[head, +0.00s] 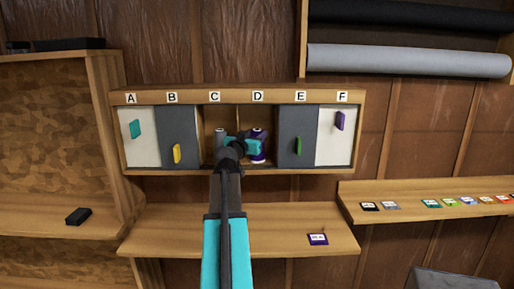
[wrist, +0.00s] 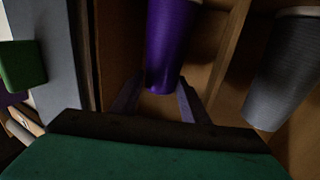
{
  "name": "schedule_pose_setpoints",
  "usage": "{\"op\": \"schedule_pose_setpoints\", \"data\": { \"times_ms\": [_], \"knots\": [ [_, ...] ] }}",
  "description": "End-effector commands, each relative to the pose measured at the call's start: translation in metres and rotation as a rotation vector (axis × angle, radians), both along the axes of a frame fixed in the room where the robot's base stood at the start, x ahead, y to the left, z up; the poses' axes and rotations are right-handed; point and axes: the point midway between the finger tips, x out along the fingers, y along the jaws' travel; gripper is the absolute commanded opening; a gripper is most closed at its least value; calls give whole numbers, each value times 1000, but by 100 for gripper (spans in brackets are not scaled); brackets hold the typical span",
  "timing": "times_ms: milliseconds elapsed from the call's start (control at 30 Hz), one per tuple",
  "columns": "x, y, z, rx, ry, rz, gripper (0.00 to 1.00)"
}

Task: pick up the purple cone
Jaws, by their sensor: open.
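The purple cone (head: 258,146) stands in the open compartment D, partly hidden behind my gripper (head: 246,145). In the wrist view the purple cone (wrist: 171,42) is upper centre, with its far end cut off by the frame edge. My gripper (wrist: 160,88) is open, its two dark fingers on either side of the cone's near end. I cannot tell whether either finger touches it.
A grey cone (wrist: 284,68) stands in the neighbouring compartment C, beyond a thin wooden divider (wrist: 228,50). Grey door E (head: 297,137) with a green handle (head: 298,146) closes the compartment to the right of D. A purple-edged card (head: 318,239) lies on the lower shelf (head: 285,222).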

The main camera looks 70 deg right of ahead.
Motion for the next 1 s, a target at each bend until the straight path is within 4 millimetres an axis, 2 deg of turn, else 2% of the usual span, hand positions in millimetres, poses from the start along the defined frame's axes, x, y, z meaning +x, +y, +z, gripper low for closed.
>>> {"op": "schedule_pose_setpoints", "data": {
  "times_ms": [367, 600, 633, 1000],
  "knots": [
    [0, 0, 0, 0, 0, 0, 41],
    [1, 1, 0, 1, 0, 0, 2],
    [1, 1, 0, 1, 0, 0, 0],
    [1, 1, 1, 0, -1, 1, 0]
  ]
}}
